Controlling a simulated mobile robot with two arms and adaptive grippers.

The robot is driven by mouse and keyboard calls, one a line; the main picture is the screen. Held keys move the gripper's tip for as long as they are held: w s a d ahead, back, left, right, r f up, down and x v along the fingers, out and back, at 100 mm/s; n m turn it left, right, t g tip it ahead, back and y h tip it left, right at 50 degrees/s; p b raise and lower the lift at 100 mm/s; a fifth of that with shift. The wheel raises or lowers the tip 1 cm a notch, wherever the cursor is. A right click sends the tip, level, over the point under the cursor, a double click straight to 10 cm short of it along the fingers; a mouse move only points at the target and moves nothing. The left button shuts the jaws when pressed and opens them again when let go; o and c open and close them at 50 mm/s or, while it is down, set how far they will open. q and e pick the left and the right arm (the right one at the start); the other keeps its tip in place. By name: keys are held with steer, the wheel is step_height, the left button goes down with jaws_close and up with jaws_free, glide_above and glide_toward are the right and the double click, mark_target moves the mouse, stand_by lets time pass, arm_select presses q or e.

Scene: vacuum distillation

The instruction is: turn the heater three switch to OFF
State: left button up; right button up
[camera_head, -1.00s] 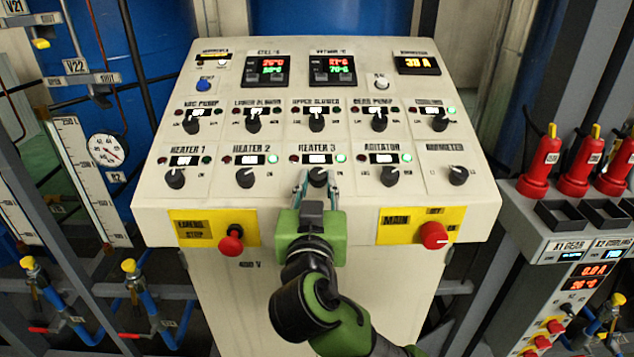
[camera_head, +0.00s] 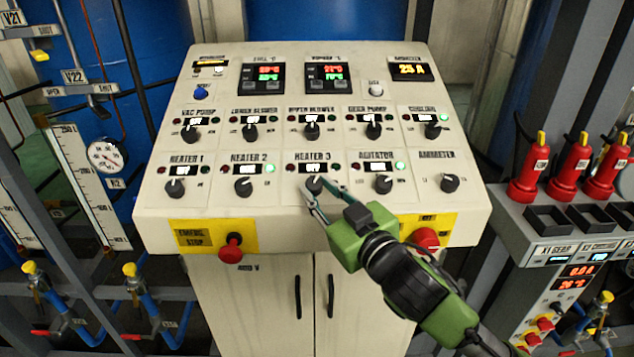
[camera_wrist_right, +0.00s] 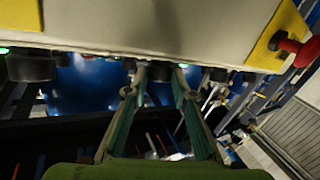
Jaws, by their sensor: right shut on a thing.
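The heater 3 switch (camera_head: 314,185) is a black knob in the lower row of the sloped cream panel, under the HEATER 3 label. Its small window (camera_head: 312,169) seems to read OFF, and no green lamp is lit beside it. My right gripper (camera_head: 319,190) comes in from the lower right, tilted, with its thin fingers shut on this knob. In the right wrist view its fingers (camera_wrist_right: 157,85) reach up to the panel's underside edge; the knob between them is mostly hidden. My left gripper is not in view.
The heater 2 knob (camera_head: 243,186) and agitator knob (camera_head: 383,184) sit close on either side, green lamps lit. Below are the red emergency stop button (camera_head: 231,247) and a red main switch (camera_head: 426,238), partly behind my gripper. The ammeter display (camera_head: 408,69) reads about 25 A.

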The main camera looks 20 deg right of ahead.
steer(key=n+y+p, duration=0.1)
steer(key=n+g+y+p, duration=0.1)
steer(key=d+n+g+y+p, duration=0.1)
steer(key=n+y+p, duration=0.1)
steer(key=shift+w+r, duration=0.2)
steer(key=shift+r, duration=0.15)
steer(key=shift+n+g+y+p, duration=0.7)
steer(key=shift+n+y+p, duration=0.15)
steer(key=shift+p, duration=0.3)
steer(key=shift+f+n+g+y+p, duration=0.1)
steer(key=shift+n+g+y+p, duration=0.2)
steer(key=shift+n+y+p, duration=0.05)
steer(key=shift+f, duration=0.1)
steer(key=o, duration=1.1)
steer(key=shift+w, duration=0.1)
